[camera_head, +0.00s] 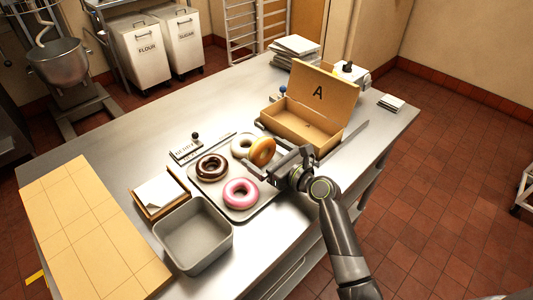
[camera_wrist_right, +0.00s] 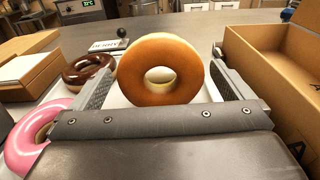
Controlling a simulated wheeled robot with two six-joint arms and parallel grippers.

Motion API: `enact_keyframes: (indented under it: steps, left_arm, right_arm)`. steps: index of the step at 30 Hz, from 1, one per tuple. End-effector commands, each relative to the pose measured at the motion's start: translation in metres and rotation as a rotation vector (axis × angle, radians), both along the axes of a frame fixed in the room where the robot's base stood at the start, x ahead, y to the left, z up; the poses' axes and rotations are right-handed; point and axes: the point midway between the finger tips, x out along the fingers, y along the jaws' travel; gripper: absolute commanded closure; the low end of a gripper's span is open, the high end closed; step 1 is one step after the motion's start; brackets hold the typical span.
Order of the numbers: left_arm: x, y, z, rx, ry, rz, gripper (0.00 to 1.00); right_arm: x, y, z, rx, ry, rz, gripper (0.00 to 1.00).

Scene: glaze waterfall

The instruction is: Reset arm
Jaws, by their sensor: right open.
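My right gripper (camera_head: 277,162) is open, just at the right side of the grey tray (camera_head: 261,204). A plain golden donut (camera_head: 263,151) stands nearly upright in front of it. In the right wrist view this donut (camera_wrist_right: 160,69) shows between the two spread fingers (camera_wrist_right: 162,85); I cannot tell whether it touches either. A white-glazed donut (camera_head: 243,145) lies behind it. A chocolate donut (camera_head: 212,167) and a pink donut (camera_head: 240,192) lie on the tray to the left. My left gripper is not in view.
An open cardboard box marked A (camera_head: 325,92) stands close behind my right gripper. An empty grey bin (camera_head: 193,236), a wooden paper holder (camera_head: 160,194) and flat cardboard (camera_head: 88,230) are on the left. The table's right end is mostly clear.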

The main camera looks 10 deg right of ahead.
Motion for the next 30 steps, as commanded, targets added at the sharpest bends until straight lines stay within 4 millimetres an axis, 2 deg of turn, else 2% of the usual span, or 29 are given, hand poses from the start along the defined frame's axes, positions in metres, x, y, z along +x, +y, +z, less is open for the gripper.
enact_keyframes:
  steps: [17,30]
  left_arm:
    - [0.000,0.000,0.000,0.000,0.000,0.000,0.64]
    - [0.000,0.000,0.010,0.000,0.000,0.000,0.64]
  right_arm:
    - [-0.001,0.000,0.000,0.000,0.000,0.000,0.00]
    - [-0.018,-0.012,0.001,-0.001,0.001,0.000,0.00]
